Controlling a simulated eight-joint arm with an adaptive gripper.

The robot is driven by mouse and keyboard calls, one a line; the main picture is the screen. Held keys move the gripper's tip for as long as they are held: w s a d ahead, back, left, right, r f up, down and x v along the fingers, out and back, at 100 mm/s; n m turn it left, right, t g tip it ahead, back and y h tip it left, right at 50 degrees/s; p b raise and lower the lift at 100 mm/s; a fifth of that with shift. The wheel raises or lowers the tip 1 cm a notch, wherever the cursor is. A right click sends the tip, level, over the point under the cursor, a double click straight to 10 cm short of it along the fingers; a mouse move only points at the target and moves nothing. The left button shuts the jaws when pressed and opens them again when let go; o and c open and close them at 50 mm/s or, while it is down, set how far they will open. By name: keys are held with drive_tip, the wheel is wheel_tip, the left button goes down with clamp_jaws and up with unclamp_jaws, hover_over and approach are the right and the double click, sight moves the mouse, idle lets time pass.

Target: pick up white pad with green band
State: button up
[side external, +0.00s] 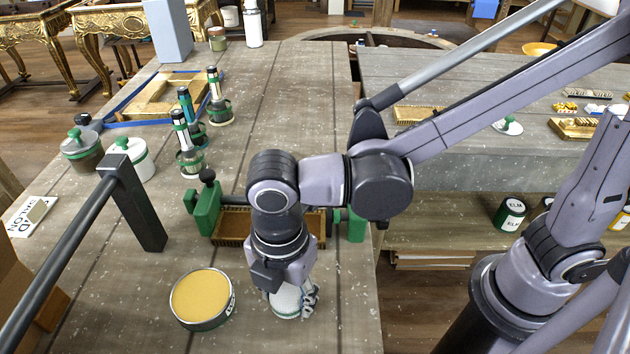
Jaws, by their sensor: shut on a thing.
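The white pad with a green band (285,304) is near the front of the grey wooden bench, just right of the round tin. My gripper (291,293) points down over it and is shut on it. One finger shows at the pad's right side; the other is largely hidden. The pad's top is covered by my gripper. I cannot tell whether its underside touches the bench.
A tin of yellow paste (202,297) stands close on the left. A green clamp (205,209) and a wooden tray (233,226) lie behind my gripper. A dark metal rail (135,205) stands at left. The bench's right edge is near.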

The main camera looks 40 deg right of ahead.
sight(287, 294)
wheel_tip(287, 294, up, 4)
drive_tip(key=shift+r, duration=0.1)
drive_tip(key=w+d+r, duration=0.1)
drive_tip(key=d+r, duration=0.1)
drive_tip(key=d, duration=0.1)
drive_tip(key=w+d+r, duration=0.1)
drive_tip(key=d+r, duration=0.1)
drive_tip(key=d, duration=0.2)
drive_tip(key=w+d+r, duration=0.1)
drive_tip(key=d+r, duration=0.1)
drive_tip(key=d, duration=0.2)
drive_tip(key=shift+w+r, duration=0.35)
